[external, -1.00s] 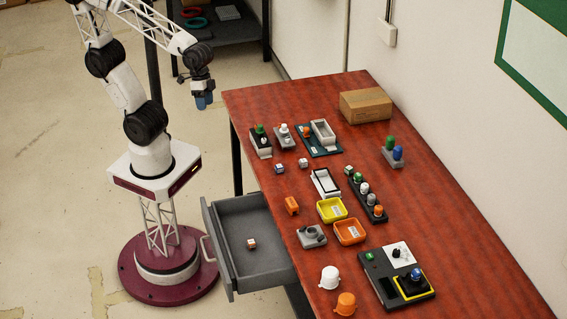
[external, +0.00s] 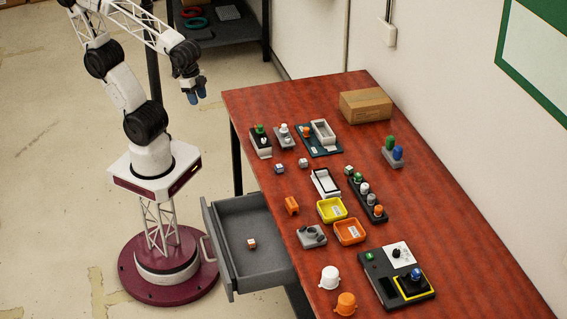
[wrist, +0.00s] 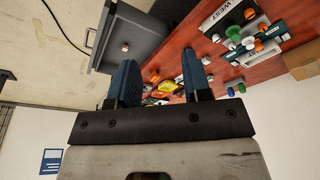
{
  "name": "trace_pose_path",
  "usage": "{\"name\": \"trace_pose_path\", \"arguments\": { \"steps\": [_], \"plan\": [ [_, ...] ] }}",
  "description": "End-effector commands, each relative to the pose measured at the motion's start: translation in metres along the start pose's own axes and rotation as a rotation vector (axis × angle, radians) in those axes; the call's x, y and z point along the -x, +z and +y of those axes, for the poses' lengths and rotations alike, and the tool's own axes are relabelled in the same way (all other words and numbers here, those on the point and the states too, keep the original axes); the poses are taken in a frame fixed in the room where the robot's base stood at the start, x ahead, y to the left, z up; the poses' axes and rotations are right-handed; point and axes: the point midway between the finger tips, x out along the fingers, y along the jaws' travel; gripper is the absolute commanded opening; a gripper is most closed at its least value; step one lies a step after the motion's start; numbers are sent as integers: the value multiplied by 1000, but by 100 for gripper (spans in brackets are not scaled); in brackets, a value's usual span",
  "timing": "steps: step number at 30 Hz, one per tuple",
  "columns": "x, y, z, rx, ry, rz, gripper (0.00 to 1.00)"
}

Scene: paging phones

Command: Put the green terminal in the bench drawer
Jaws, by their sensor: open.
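A small whitish cube with a greenish top (external: 349,170), which looks like the green terminal, sits on the red bench beside the back end of a dark strip of knobs. It is too small to be sure of. The bench drawer (external: 226,211) is pulled open on the bench's left side; a small orange-and-white cube (external: 252,244) lies inside. The drawer also shows at upper left in the wrist view (wrist: 101,52). My gripper (external: 197,92) is open and empty, in the air left of the bench's back corner, well away from the cube and drawer.
Two similar cubes (external: 279,168) (external: 303,162) lie on the bench. Yellow (external: 324,212) and orange (external: 343,236) bins, devices and a control box (external: 384,287) crowd the bench. A cardboard box (external: 366,105) stands at the back. The drawer is mostly free.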

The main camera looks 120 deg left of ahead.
Motion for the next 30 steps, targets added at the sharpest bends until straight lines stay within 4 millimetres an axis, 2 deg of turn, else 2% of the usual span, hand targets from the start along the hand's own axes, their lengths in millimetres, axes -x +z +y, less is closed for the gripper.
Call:
{"name": "trace_pose_path", "arguments": {
  "steps": [5,11,20,30],
  "plan": [
    [0,-13,-2,-38,-7,-3,45],
    [-1,-46,-9,-149,-26,-16,45],
    [-10,-117,-24,-388,-62,-42,45],
    [-34,-198,-45,-668,-94,-83,45]
  ]
}}
